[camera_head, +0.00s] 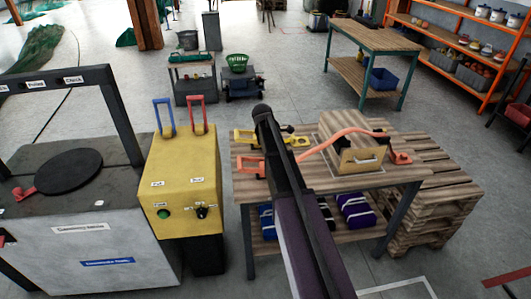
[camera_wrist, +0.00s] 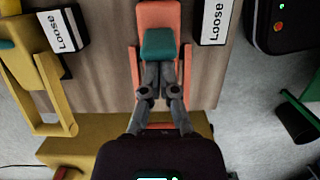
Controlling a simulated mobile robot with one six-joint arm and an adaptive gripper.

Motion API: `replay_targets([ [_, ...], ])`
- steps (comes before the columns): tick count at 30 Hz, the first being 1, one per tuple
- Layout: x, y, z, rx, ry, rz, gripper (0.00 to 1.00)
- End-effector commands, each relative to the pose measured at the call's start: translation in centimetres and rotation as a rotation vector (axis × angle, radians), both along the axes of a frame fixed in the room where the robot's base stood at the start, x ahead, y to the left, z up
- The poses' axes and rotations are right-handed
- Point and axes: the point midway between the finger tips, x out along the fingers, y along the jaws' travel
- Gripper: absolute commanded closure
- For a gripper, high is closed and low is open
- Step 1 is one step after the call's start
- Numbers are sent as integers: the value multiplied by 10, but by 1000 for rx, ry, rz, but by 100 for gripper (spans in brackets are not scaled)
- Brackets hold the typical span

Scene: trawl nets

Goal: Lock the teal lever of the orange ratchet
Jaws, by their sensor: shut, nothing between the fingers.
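The orange ratchet (camera_wrist: 158,14) is at the top centre of the wrist view, with its frame running down past both sides of my fingers. Its teal lever (camera_wrist: 160,43) sits in the middle of it. My gripper (camera_wrist: 161,66) is shut and empty, its fingertips at the near edge of the teal lever; I cannot tell whether they touch it. A "Loose" sign (camera_wrist: 214,22) stands to the right of the ratchet. In the head view the orange ratchet (camera_head: 250,166) lies at the table's left end, partly behind my arm, and the teal lever is hidden.
A yellow ratchet (camera_wrist: 28,60) with its own "Loose" sign (camera_wrist: 63,29) lies to the left. An orange strap (camera_head: 345,135) crosses a wooden crate (camera_head: 345,160) on the table. A yellow control box (camera_head: 180,180) with upright levers stands left of the table.

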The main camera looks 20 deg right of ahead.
Motion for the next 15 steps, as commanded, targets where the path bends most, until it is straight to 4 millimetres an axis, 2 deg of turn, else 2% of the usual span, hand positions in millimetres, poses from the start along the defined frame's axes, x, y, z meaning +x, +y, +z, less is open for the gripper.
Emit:
replay_targets([
  [6, -3, -14, 2, 71, -17, -12, 100],
  [15, -4, -18, 2, 131, -30, -12, 100],
])
